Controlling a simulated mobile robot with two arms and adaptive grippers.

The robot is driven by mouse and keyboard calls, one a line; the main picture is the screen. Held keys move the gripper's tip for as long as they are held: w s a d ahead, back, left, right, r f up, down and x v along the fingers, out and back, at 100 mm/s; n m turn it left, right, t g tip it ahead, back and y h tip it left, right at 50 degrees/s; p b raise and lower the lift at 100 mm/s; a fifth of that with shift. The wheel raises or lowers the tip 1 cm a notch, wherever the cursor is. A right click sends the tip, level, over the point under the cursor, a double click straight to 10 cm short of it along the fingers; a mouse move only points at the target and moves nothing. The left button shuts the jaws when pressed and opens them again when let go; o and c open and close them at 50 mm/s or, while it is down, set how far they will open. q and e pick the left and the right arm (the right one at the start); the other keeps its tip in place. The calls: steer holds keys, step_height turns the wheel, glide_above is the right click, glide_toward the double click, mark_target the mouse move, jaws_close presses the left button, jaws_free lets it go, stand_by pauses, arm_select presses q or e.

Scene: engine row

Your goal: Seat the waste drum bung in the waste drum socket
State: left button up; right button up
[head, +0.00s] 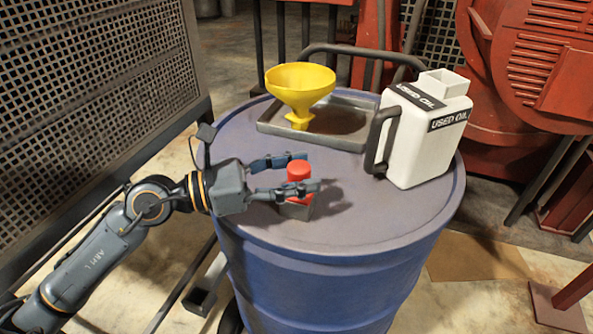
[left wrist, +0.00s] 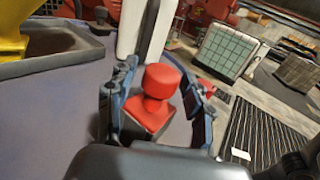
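The red bung (head: 299,171) has a rounded knob on top and stands upright at a grey square block (head: 297,210) on the blue drum's lid (head: 385,215). In the left wrist view the bung (left wrist: 160,82) rises from the block's top (left wrist: 150,113); how deep it sits is hidden. My left gripper (head: 311,170) is open, with one finger on each side of the bung. In the left wrist view its fingers (left wrist: 160,95) show gaps beside the knob. I cannot tell whether the grey block is the socket; no other socket is visible. My right gripper is not in view.
A yellow funnel (head: 300,85) stands in a grey tray (head: 265,128) at the back of the lid. A white used-oil jug (head: 425,140) stands at the back right. A mesh panel (head: 90,80) is at the left. The lid's front right is clear.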

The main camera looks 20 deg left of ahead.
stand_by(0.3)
arm_select(q)
steer(key=shift+s+a+f, duration=0.1)
steer(key=shift+s+a, duration=0.05)
steer(key=shift+a, duration=0.1)
steer(key=v, duration=1.1)
steer(key=shift+a, duration=0.15)
steer(key=shift+s, duration=0.15)
